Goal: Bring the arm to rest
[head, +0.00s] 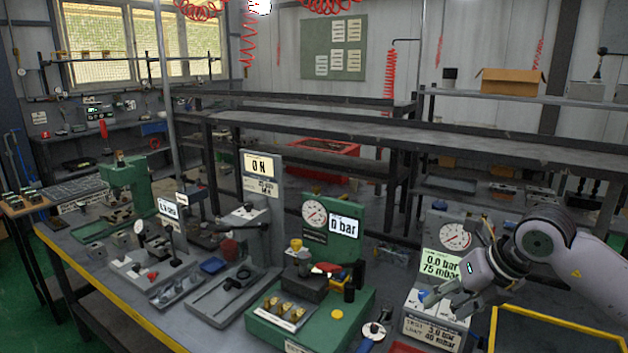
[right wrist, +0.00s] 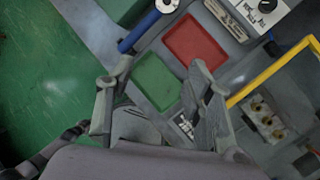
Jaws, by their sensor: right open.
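My right arm (head: 590,275), light grey, comes in from the right in the head view. Its gripper (head: 452,297) is in front of the grey test stand (head: 434,331) at the bench's right end. Whether it touches the stand cannot be told. In the right wrist view the gripper (right wrist: 153,85) has its fingers spread wide with nothing between them. Beyond the fingers are a green tray (right wrist: 156,83) and a red tray (right wrist: 196,45), both apparently empty.
A green fixture (head: 318,318) with a gauge and brass parts stands left of the gripper. A yellow frame (head: 560,313) borders the area below my arm, and a holder with brass parts (right wrist: 265,118) shows in the wrist view. Green floor (right wrist: 45,70) is open at left there.

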